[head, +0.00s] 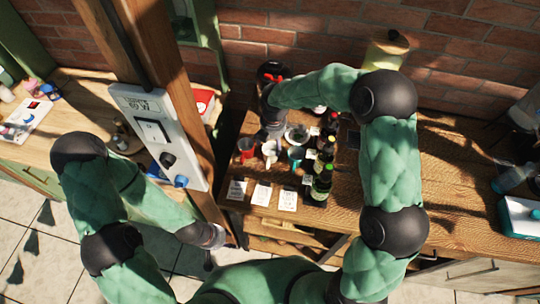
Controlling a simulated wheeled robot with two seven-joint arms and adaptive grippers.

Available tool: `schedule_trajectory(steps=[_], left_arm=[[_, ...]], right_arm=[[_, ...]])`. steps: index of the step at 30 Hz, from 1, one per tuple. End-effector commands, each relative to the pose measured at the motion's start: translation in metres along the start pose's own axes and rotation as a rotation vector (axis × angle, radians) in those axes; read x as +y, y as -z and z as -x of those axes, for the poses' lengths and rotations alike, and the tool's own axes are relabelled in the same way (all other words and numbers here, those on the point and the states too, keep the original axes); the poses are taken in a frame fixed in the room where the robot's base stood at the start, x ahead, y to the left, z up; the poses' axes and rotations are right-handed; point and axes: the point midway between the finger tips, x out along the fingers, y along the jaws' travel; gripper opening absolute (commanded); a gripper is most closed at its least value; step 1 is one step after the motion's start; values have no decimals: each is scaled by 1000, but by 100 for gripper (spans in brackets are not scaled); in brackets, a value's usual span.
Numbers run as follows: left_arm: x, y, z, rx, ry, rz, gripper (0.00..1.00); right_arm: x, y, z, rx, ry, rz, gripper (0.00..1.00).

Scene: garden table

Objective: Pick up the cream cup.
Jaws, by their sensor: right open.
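The cream cup (270,151) stands on the wooden table, between a red cup (246,148) on its left and a teal cup (296,156) on its right. My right gripper (272,131) reaches over the table and is open, just behind the cream cup in the picture. I cannot tell whether its fingers touch the cup. My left gripper (211,250) hangs low in front of the table's left end, away from the cups. Its fingers are too small and dark to read.
A pale bowl (297,134) sits behind the cups. Several dark bottles (322,182) stand to the right, close by. White cards (261,194) lie along the front edge. A wooden post with a switch panel (150,130) rises at the left. The table (460,190) is mostly clear further right.

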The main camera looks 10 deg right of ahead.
Motion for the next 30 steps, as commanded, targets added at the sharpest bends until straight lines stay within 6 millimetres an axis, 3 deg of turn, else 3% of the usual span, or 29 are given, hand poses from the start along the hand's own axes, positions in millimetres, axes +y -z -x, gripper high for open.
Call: schedule_trajectory(steps=[7,15,23,29,30], left_arm=[[0,0,-1,0,0,0,39],[-2,0,-4,0,0,0,39],[-2,0,-4,0,0,0,39],[-2,0,-4,0,0,0,39],[-2,0,-4,0,0,0,39]], right_arm=[[1,0,-17,0,-1,0,76],[3,0,-54,0,0,-2,76],[4,0,-58,1,-2,-2,76],[4,0,-58,1,-2,-1,25],[4,0,-58,1,-2,-1,25]])
